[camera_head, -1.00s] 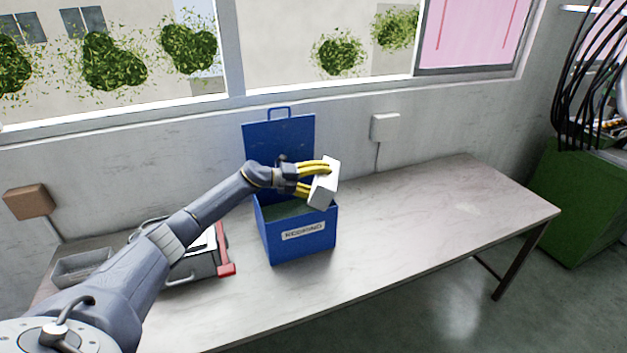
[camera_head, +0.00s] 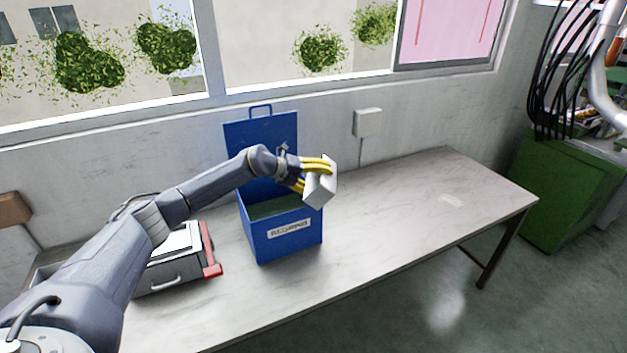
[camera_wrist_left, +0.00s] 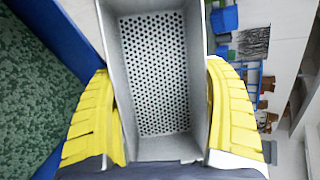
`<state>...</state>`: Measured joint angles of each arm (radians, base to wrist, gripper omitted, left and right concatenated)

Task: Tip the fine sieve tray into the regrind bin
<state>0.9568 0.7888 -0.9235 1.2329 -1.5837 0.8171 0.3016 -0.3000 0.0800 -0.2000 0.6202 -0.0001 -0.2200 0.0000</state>
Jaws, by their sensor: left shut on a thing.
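My left gripper (camera_head: 318,176), with yellow fingers, is shut on the sieve tray (camera_head: 320,191), a small pale grey box. The tray is tilted and held in the air by the upper right side of the regrind bin (camera_head: 282,241). In the left wrist view, the tray (camera_wrist_left: 160,148) sits between both fingers; its perforated bottom shows and no loose material is visible on it. The blue bin stands on the table with its lid up. Green granules (camera_wrist_left: 35,95) show inside it, left of the tray in the wrist view. My right gripper is not in view.
A grey box with a handle and red-edged side (camera_head: 175,268) stands left of the bin, partly behind my arm. The table (camera_head: 400,220) is clear to the right of the bin. The wall and window are behind; a green machine (camera_head: 560,200) stands off the right end.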

